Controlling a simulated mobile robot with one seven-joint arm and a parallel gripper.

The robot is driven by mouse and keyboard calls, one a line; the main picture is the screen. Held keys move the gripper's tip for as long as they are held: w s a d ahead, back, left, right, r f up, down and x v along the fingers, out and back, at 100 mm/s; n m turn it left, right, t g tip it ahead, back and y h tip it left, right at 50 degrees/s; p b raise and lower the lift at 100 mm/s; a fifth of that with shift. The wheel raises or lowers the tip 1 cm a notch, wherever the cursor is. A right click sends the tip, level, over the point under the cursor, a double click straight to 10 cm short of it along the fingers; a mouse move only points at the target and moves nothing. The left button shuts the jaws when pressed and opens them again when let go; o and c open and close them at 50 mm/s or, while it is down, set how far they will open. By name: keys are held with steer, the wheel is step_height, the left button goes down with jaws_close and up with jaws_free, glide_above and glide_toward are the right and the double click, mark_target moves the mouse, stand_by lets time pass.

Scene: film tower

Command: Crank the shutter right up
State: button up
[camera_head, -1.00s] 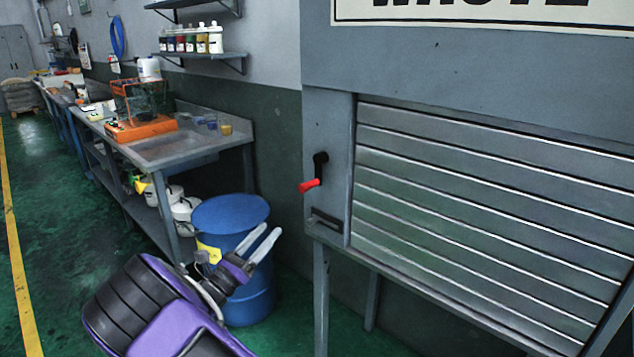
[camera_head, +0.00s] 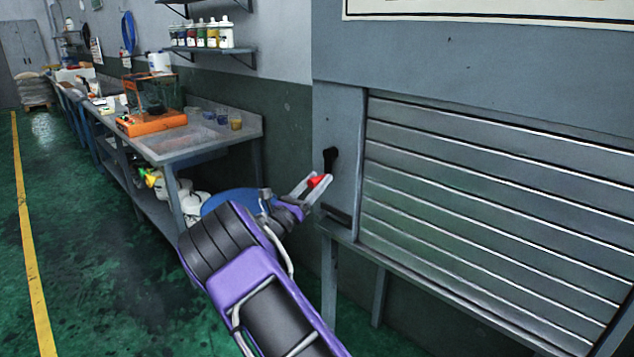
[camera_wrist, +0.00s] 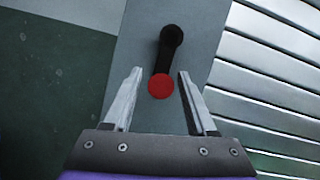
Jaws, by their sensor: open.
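The shutter (camera_head: 480,215) is a panel of grey metal slats, lowered across the cabinet opening in the head view. Its slats also show at the right of the wrist view (camera_wrist: 265,85). The crank is a black arm (camera_head: 330,158) with a red knob (camera_head: 317,181) on the grey post left of the shutter. In the wrist view the black arm (camera_wrist: 164,55) hangs down, and the red knob (camera_wrist: 160,85) is at its lower end. My gripper (camera_head: 318,180) is open, with its fingers on either side of the knob; neither finger appears to touch it.
A grey post (camera_head: 338,130) carries the crank, with a small ledge (camera_head: 338,214) below it. A blue barrel (camera_head: 235,200) stands behind my arm. A workbench (camera_head: 190,146) with an orange-framed device (camera_head: 152,122) runs along the wall. Green floor lies open at the left.

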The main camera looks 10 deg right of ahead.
steer(key=shift+w+d+r, duration=0.1)
steer(key=shift+d, duration=0.1)
jaws_close()
stand_by(1.4)
